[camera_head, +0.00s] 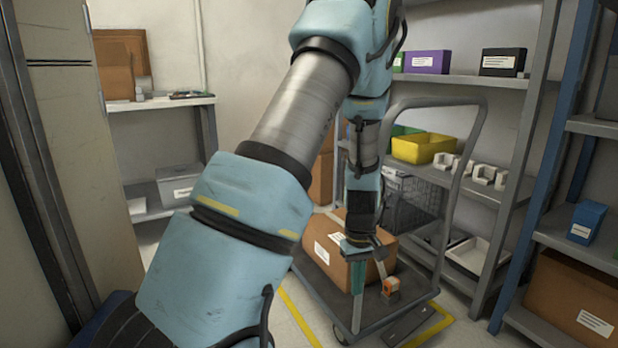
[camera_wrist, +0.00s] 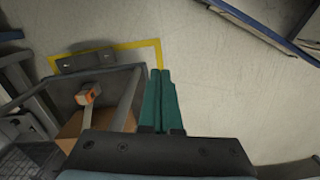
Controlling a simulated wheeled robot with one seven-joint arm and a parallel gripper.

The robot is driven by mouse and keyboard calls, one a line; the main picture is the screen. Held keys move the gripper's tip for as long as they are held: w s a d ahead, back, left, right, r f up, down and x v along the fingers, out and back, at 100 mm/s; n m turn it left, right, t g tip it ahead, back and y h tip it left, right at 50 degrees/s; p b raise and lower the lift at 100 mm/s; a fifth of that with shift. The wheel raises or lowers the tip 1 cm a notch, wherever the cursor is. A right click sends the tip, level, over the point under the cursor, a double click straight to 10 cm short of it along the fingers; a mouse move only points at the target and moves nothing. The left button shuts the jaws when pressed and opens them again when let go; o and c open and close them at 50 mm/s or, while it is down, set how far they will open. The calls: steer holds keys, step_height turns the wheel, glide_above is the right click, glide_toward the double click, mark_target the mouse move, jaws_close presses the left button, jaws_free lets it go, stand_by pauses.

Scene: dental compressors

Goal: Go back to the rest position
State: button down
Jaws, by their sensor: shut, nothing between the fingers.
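My gripper (camera_head: 357,290) hangs at the end of my blue and grey arm, pointing down beside the trolley in the head view. In the wrist view its two green fingers (camera_wrist: 159,98) lie together, shut with nothing between them. A grey platform trolley (camera_head: 415,305) with an upright handle stands below and behind the gripper. A brown cardboard box (camera_head: 325,242) lies on the trolley, partly hidden by my arm. A small orange and white item (camera_head: 391,287) is on the trolley by the box. It also shows in the wrist view (camera_wrist: 89,97).
Metal shelving (camera_head: 470,185) with a yellow bin (camera_head: 424,148) and other boxes stands behind the trolley. A blue-posted rack (camera_head: 545,170) is at the right. A tall cabinet (camera_head: 70,130) is at the left. Yellow lines (camera_wrist: 130,44) mark the floor; bare floor lies right of the trolley in the wrist view.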

steer(key=s+a+r+m+t, duration=0.15)
steer(key=s+a+r, duration=0.25)
steer(key=a+r, duration=0.4)
steer(key=s+a+r+m+t, duration=0.1)
steer(key=s+a+r+m, duration=0.25)
steer(key=a+r, duration=0.5)
step_height(320, 180, up, 32)
steer(key=a+p, duration=0.1)
steer(key=p, duration=3.2)
steer(key=shift+s+a+n, duration=0.3)
steer(key=shift+s, duration=0.1)
